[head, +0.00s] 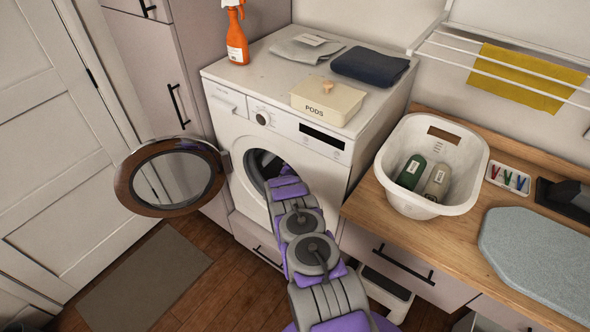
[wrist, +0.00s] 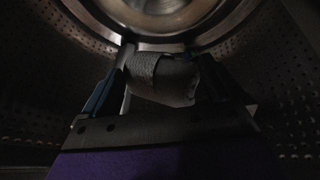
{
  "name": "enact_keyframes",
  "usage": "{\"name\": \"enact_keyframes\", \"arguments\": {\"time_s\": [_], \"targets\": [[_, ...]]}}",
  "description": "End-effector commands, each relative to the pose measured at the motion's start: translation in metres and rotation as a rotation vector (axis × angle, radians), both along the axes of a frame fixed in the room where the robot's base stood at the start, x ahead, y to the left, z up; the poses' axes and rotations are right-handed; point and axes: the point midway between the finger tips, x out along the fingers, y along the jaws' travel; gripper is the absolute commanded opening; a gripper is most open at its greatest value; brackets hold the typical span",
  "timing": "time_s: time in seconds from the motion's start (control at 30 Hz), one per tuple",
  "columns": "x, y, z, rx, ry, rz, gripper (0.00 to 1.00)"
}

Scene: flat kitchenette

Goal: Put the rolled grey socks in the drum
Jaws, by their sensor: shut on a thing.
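The rolled grey socks (wrist: 165,78) show in the wrist view as a ribbed grey bundle between my fingertips. My gripper (wrist: 160,85) is shut on them, inside the dark drum (wrist: 60,85). The perforated drum wall surrounds the gripper, and the drum's shiny back lies ahead of it. In the head view, the white washing machine (head: 290,177) has its round door (head: 172,177) swung open to the left. My arm reaches through the drum opening (head: 262,165); the gripper and socks are hidden inside. I cannot tell whether the socks touch the drum.
On the washer top are an orange spray bottle (head: 236,35), a pods box (head: 327,101) and folded cloths (head: 371,66). A white basket (head: 463,170) with two bottles stands on the wooden counter (head: 447,235) at right. A mat (head: 145,275) lies on the floor.

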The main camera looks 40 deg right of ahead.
Motion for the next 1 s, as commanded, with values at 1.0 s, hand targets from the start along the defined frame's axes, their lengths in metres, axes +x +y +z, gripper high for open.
{"name": "enact_keyframes", "arguments": {"time_s": [1.0], "targets": [[-0.003,0.013,0.004,0.003,0.004,0.004,1.00]]}}
